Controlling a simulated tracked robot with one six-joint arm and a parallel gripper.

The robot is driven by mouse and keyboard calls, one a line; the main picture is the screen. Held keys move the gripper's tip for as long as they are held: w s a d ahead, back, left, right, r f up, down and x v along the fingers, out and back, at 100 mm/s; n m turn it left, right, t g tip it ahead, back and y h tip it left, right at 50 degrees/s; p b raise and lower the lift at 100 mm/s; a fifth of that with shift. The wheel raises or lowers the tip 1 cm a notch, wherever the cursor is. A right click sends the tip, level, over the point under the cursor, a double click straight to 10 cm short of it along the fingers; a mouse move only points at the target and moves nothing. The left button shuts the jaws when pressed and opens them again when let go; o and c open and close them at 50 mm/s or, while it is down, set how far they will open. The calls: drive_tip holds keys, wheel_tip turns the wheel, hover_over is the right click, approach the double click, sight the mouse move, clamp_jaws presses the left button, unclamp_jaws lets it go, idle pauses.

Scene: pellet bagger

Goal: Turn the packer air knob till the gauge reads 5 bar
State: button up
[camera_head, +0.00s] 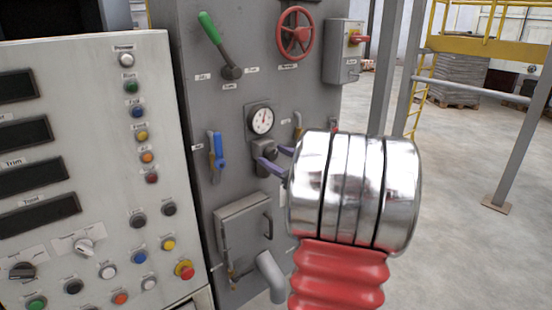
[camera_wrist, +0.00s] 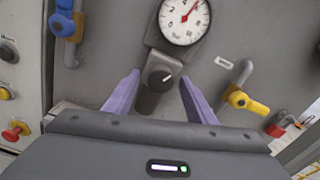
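The air knob (camera_wrist: 161,77) is a dark round knob with a white mark, on a grey regulator body below the gauge. The round white gauge (camera_wrist: 184,20) has a red needle pointing to the upper right; its figures are too small to read surely. In the head view the gauge (camera_head: 262,121) sits on the grey cabinet, with the regulator (camera_head: 265,152) under it. My gripper (camera_wrist: 160,84) is open, its two purple fingers on either side of the knob with gaps visible. In the head view my gripper (camera_head: 271,158) reaches the regulator from the right and partly hides it.
A blue-handled valve (camera_head: 217,150) is left of the gauge. A yellow-handled valve (camera_wrist: 243,98) and a red one (camera_wrist: 279,128) are to the right. A green lever (camera_head: 215,35) and red handwheel (camera_head: 295,34) are above. A button panel (camera_head: 95,180) stands at left.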

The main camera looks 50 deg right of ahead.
drive_tip(key=v, duration=1.3)
drive_tip(key=shift+s, duration=0.4)
drive_tip(key=shift+a, duration=0.1)
drive_tip(key=w+a+f+n+g+y, duration=0.2)
drive_tip(key=w+a+n+y, duration=0.15)
drive_tip(key=a, duration=0.55)
drive_tip(key=w+a+f+n+g+y, duration=0.25)
drive_tip(key=a+n, duration=0.25)
drive_tip(key=a, duration=0.3)
drive_tip(key=w+a+f+n+g+y, duration=0.2)
drive_tip(key=w+a+n+y, duration=0.15)
drive_tip(key=a, duration=0.55)
drive_tip(key=s+a+f+n+g+h, duration=0.1)
drive_tip(key=s+a+n, duration=0.3)
drive_tip(key=a+n, duration=0.6)
drive_tip(key=s+a+f+n+g+h, duration=0.1)
drive_tip(key=s+a+n+g+h, duration=0.3)
drive_tip(key=a+n, duration=0.5)
drive_tip(key=s+n, duration=0.1)
drive_tip(key=n, duration=0.3)
drive_tip(key=shift+s+a+n, duration=0.25)
drive_tip(key=shift+a+n, duration=0.05)
drive_tip(key=shift+a, duration=0.05)
